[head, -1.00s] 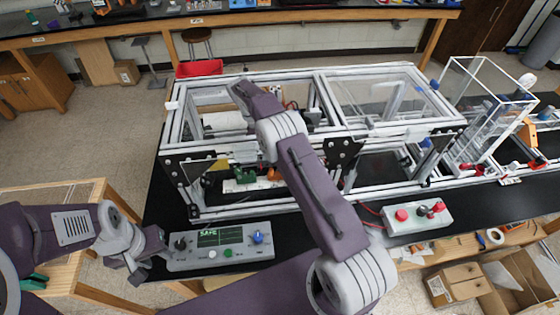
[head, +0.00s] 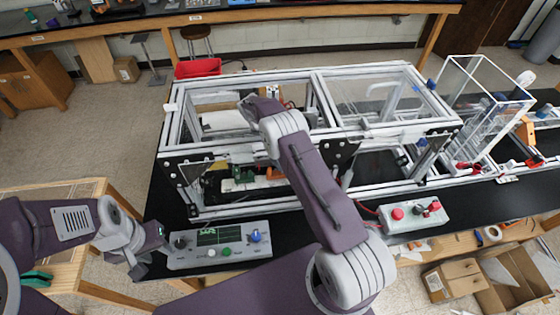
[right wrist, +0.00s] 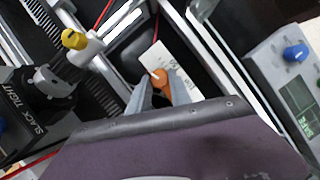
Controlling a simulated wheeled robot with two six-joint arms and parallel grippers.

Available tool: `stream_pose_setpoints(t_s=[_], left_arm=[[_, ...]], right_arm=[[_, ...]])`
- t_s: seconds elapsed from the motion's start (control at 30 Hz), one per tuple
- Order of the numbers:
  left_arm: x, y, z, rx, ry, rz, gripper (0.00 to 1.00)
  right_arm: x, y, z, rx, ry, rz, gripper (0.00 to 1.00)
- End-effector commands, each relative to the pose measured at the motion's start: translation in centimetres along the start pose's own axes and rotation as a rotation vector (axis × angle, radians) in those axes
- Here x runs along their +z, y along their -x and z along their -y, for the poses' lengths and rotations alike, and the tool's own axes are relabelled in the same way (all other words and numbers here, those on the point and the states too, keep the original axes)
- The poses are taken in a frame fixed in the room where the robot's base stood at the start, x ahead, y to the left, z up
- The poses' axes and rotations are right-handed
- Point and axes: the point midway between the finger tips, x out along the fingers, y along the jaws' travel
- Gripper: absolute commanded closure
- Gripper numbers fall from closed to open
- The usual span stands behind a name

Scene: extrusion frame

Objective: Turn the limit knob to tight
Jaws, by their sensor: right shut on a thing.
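The control box has a green-lettered screen and a blue knob (head: 255,236); the wrist view reads SAFE. A second box with red buttons (head: 398,213) stands right. A yellow-capped piece (right wrist: 74,39) and metal rails are near my right gripper. A clear box (head: 480,105) stands far right.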

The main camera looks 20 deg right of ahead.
Motion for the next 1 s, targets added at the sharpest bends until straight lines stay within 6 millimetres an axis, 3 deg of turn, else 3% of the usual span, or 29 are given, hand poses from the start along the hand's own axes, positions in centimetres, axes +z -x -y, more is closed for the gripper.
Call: stream_pose_setpoints(t_s=[0.1, 0.2, 0.4, 0.7, 0.73, 0.8, 1.0], left_arm=[[0.3, -3.0, 0.1, 0.0, 0.0, 0.0, 0.64], [0.4, -3.8, 0.1, 0.0, 0.0, 0.001, 0.64], [0.4, -4.0, 0.1, 0.0, 0.0, 0.0, 0.64], [0.4, -3.9, 0.1, 0.0, 0.0, 0.0, 0.64], [0.4, -3.9, 0.1, 0.0, 0.0, 0.0, 0.64], [0.4, -3.9, 0.1, 0.0, 0.0, 0.0, 0.64], [0.4, -4.0, 0.1, 0.0, 0.0, 0.0, 0.64]], right_arm=[[-0.4, -0.8, -0.3, -0.042, -0.116, -0.002, 1.0], [-0.2, -0.4, -0.5, -0.087, -0.224, -0.003, 1.0], [0.1, 0.1, -0.4, -0.134, -0.331, 0.0, 1.0], [0.2, 0.2, -0.3, -0.138, -0.338, 0.002, 1.0], [0.2, 0.2, -0.3, -0.138, -0.338, 0.001, 0.67], [0.2, 0.2, -0.3, -0.138, -0.338, 0.001, 0.54], [0.1, 0.1, -0.3, -0.138, -0.337, 0.001, 0.54]])
